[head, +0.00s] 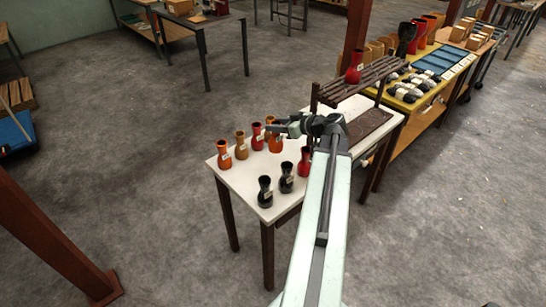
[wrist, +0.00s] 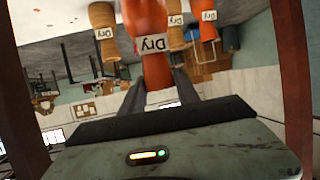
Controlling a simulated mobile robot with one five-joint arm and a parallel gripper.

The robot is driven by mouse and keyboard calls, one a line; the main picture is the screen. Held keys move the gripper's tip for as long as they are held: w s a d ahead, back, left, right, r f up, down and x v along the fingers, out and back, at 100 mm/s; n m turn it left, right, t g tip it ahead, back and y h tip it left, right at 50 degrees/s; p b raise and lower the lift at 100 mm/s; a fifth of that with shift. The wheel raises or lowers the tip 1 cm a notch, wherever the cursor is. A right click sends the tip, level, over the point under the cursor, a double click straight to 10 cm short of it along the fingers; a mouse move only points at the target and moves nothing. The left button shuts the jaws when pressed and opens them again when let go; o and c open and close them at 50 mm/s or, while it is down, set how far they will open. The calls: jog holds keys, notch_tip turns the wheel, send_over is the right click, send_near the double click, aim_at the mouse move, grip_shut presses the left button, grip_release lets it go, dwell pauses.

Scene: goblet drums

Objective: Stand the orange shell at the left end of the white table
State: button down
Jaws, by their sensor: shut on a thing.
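Several goblet-shaped shells stand on the white table (head: 236,178). An orange shell (head: 224,155) stands at its left end. My gripper (head: 283,130) is over the table's back half, shut on another orange shell (head: 275,144), whose upper part is partly hidden by the jaws in the head view. In the wrist view my gripper (wrist: 161,88) closes on the narrow part of the held orange shell (wrist: 152,45), which bears a "Dry" label. That view is upside down. I cannot tell whether the held shell touches the table.
A tan shell (head: 241,145) and a red shell (head: 257,136) stand beside the held one. Two black shells (head: 265,192) and a red one (head: 304,162) stand along the front. A dark slatted rack (head: 360,82) bearing a red shell (head: 354,67) is at the right end.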

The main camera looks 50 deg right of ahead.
aim_at(281, 141)
notch_tip(281, 141, down, 8)
jog(key=b, duration=0.6)
jog(key=shift+f+b, duration=0.1)
jog(key=shift+b, duration=0.2)
jog(key=shift+r, duration=0.2)
jog(key=shift+f, duration=0.15)
jog(key=c, duration=0.9)
grip_release()
jog(key=shift+r+p, duration=0.35)
jog(key=shift+p, duration=0.05)
jog(key=p+v, duration=0.4)
jog(key=v, duration=0.8)
jog(key=shift+f, duration=0.2)
